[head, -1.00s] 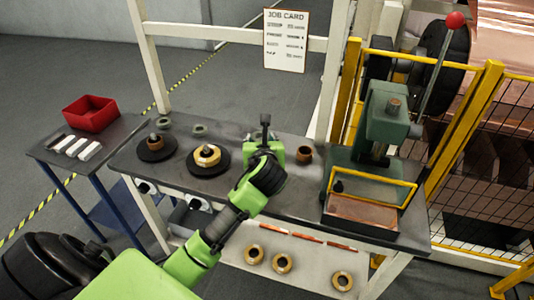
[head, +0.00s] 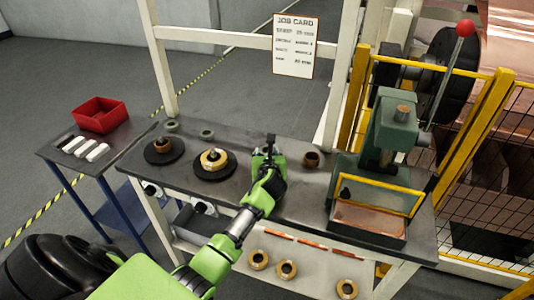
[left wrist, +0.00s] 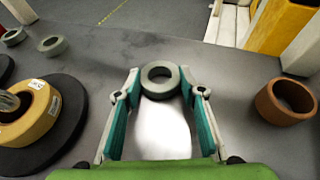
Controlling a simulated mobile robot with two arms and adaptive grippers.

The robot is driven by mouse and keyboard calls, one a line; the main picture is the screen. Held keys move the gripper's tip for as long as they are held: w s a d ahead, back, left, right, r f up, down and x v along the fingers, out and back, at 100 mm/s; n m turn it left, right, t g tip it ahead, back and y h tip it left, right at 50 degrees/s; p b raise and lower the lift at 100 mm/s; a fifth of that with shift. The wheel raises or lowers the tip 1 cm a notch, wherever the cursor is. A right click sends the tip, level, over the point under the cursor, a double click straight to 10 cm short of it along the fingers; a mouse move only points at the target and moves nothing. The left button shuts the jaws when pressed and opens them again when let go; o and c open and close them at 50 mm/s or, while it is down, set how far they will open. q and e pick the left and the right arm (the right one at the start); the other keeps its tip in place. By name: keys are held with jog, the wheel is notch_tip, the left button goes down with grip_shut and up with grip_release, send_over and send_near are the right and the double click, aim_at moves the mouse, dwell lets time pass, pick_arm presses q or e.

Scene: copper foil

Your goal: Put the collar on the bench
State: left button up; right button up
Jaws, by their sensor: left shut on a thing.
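A grey ring-shaped collar (left wrist: 160,80) is between the fingertips of my left gripper (left wrist: 161,92) in the left wrist view. The gripper is shut on it, with one teal finger on each side. In the head view my left gripper (head: 269,150) is over the middle of the bench (head: 230,195), and the collar is hard to make out there. I cannot tell whether the collar touches the bench top. My right gripper is not in view.
A brown ring (head: 311,158) stands right of the gripper. A brass ring (head: 214,158) on a dark disc and another disc (head: 164,154) are left. Two grey rings (head: 207,134) lie at the back. A green press (head: 385,135) occupies the bench's right end.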

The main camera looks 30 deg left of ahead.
pick_arm(q)
jog(key=o, duration=1.3)
jog(key=shift+f, duration=0.1)
jog(key=shift+c, duration=0.2)
jog(key=shift+s+r, duration=0.1)
jog(key=shift+r, duration=0.1)
jog(key=v, duration=1.2)
jog(key=shift+f, duration=0.1)
